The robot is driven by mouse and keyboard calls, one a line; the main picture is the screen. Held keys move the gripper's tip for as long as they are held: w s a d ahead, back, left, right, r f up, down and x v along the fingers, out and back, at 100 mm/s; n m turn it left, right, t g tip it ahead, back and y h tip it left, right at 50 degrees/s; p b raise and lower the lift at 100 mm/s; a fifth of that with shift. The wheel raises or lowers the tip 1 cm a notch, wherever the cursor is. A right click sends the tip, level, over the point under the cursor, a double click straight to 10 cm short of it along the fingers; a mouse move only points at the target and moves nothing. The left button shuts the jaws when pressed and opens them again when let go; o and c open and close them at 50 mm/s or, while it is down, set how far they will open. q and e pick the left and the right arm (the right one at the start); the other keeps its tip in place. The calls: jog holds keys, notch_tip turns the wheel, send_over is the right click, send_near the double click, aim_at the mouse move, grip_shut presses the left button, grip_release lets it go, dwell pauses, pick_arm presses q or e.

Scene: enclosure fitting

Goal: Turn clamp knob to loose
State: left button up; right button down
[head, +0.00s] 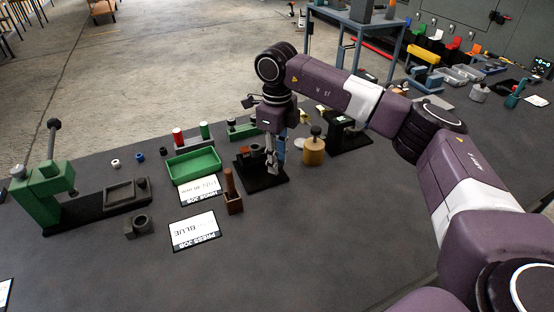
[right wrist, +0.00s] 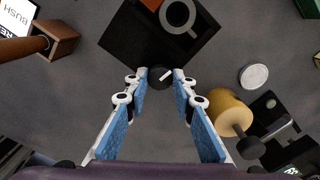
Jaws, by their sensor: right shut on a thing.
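The clamp knob (right wrist: 160,77) is a small dark round knob with a white pointer mark, in the right wrist view at the near edge of a black fixture plate (right wrist: 125,40). My right gripper (right wrist: 160,75) is shut on the knob, with its blue-padded fingertips on either side. In the head view my right gripper (head: 272,168) reaches down over the black fixture plate (head: 264,184), and its fingers largely hide the knob. A grey ring-shaped part (right wrist: 178,14) sits on the plate. My left gripper is not in view.
A brass cylinder with a black knob (head: 314,152) stands close right of the gripper. A brown block with a wooden handle (head: 233,203) stands left of the plate. A green tray (head: 194,166) and a green press (head: 40,195) are farther left.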

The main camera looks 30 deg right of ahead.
jog(key=shift+w+n, duration=0.1)
jog(key=shift+n, duration=0.5)
jog(key=shift+r+n, duration=0.1)
jog(key=shift+n, duration=0.2)
jog(key=c, duration=1.9)
grip_release()
notch_tip(320, 180, up, 12)
